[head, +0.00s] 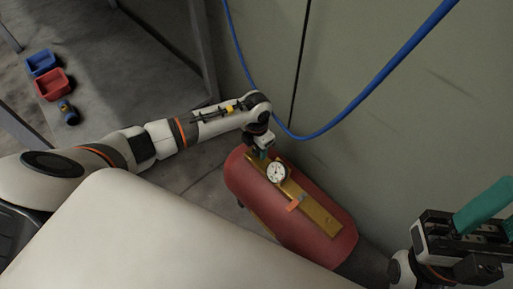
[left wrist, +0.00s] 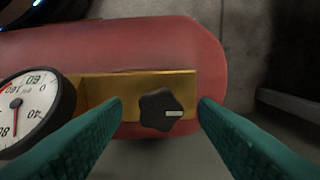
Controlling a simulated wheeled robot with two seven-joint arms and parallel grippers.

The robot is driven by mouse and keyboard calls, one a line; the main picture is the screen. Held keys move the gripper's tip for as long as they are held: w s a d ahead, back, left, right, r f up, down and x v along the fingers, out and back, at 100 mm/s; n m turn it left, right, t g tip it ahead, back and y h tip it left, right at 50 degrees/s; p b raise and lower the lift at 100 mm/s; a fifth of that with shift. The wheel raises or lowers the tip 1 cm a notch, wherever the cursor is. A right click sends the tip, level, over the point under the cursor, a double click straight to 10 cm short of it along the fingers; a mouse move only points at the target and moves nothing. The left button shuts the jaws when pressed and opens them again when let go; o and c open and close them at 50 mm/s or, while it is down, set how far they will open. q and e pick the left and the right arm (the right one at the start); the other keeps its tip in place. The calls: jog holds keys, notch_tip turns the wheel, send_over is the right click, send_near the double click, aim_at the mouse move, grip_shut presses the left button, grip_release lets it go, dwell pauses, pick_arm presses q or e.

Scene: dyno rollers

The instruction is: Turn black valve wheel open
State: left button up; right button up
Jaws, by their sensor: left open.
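The black valve wheel (left wrist: 158,109) is a lobed knob with a pale mark, on a gold plate (left wrist: 125,88) on a red tank (head: 325,238). In the left wrist view it lies between the two teal fingertips of my left gripper (left wrist: 160,101), with a gap on each side. The gripper is open and empty. In the head view my left gripper (head: 262,153) is over the tank's far left end and hides the wheel. My right gripper (head: 482,215) is at the right edge, apart from the tank; one teal finger shows clearly, so its opening is unclear.
A round white gauge (head: 277,172) stands beside the wheel; it also shows in the left wrist view (left wrist: 22,105). An orange piece (head: 294,206) is on the plate. A blue hose (head: 345,112) hangs along the wall behind. Blue (head: 41,62) and red (head: 52,84) bins lie far left.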

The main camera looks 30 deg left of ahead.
pick_arm(q)
jog(key=c, duration=1)
jog(key=shift+o, duration=0.2)
